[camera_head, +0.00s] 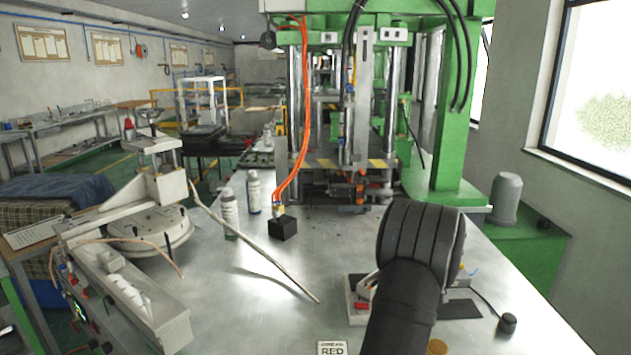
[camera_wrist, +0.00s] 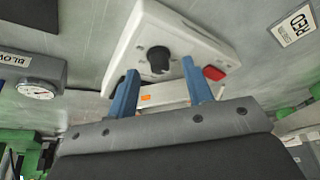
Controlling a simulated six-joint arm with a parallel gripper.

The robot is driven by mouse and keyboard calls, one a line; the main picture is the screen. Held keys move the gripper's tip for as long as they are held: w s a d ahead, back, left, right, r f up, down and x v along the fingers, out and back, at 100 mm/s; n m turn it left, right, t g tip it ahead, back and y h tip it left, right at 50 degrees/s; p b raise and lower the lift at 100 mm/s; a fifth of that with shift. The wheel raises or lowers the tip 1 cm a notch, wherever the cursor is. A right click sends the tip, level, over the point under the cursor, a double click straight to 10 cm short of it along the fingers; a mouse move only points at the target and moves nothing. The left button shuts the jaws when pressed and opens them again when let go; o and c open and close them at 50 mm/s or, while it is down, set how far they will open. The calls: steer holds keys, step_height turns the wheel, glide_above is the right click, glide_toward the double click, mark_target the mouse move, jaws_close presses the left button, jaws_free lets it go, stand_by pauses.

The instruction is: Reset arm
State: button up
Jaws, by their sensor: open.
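In the wrist view my gripper (camera_wrist: 159,70) shows two blue fingers spread apart with nothing held between them. Beyond the fingers is a white box (camera_wrist: 190,37) with a black knob and a red button. I cannot tell whether the fingers touch it. In the head view my dark arm rises from the bottom edge at right of centre and hides my gripper. The box (camera_head: 353,312) shows partly there, left of the arm, on the metal table (camera_head: 260,310).
The green press (camera_head: 455,120) stands at the back of the table. A black block (camera_head: 283,228), bottles (camera_head: 229,214) and a long thin rod (camera_head: 255,245) are left of centre. A RED label (camera_head: 332,348) lies in front. A gauge (camera_wrist: 38,89) shows in the wrist view.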

steer(key=shift+w+a+f, duration=0.2)
steer(key=shift+f, duration=0.45)
steer(key=shift+r, duration=0.1)
